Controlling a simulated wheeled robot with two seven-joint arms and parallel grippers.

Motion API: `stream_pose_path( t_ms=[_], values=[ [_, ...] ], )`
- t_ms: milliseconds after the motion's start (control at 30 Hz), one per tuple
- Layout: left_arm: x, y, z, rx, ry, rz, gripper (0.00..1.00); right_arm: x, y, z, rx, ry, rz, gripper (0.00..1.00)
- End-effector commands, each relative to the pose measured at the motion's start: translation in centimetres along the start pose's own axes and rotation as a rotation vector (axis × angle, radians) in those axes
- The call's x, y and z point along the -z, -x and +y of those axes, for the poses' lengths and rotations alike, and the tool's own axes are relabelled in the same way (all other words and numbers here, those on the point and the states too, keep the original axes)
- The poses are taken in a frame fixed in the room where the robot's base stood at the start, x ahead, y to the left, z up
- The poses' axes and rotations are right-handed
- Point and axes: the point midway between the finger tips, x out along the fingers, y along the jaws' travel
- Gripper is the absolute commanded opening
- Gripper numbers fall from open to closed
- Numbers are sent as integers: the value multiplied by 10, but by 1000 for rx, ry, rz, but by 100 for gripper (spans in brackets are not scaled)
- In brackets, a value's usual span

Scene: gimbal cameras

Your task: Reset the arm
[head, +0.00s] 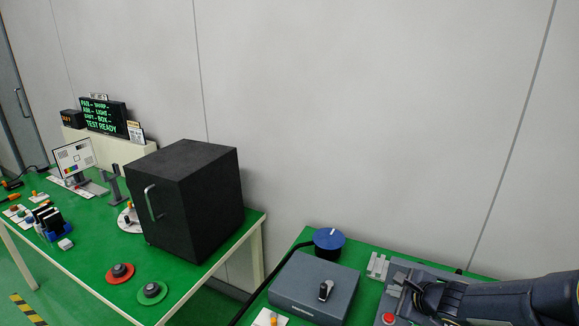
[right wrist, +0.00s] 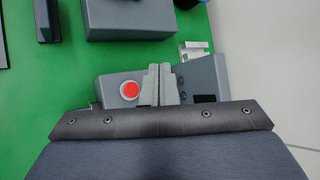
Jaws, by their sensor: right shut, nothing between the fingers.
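My right arm reaches in from the right edge of the head view. My right gripper (head: 433,296) is over a grey device with a red button (head: 389,319) at the front right. In the right wrist view the right gripper's two fingers (right wrist: 160,84) are together with nothing between them. The grey device (right wrist: 205,75) lies beneath or beyond them, and its red button (right wrist: 130,90) is just left of the fingers. I cannot tell whether the fingers touch the device. My left gripper is not in view.
A black cabinet (head: 190,200), red disc (head: 120,273) and green disc (head: 152,292) are on the left table. A gap separates the tables.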

Motion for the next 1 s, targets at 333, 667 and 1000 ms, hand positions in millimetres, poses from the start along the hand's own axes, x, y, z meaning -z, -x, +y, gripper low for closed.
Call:
stream_pose_path(
  t_ms=[333,667,1000],
  values=[
    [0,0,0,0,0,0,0,-131,167,76,-25,1013,-406,0],
    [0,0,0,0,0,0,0,-80,238,170,-247,1713,-317,0],
    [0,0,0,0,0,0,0,-68,242,176,-286,1780,-282,0]
  ],
)
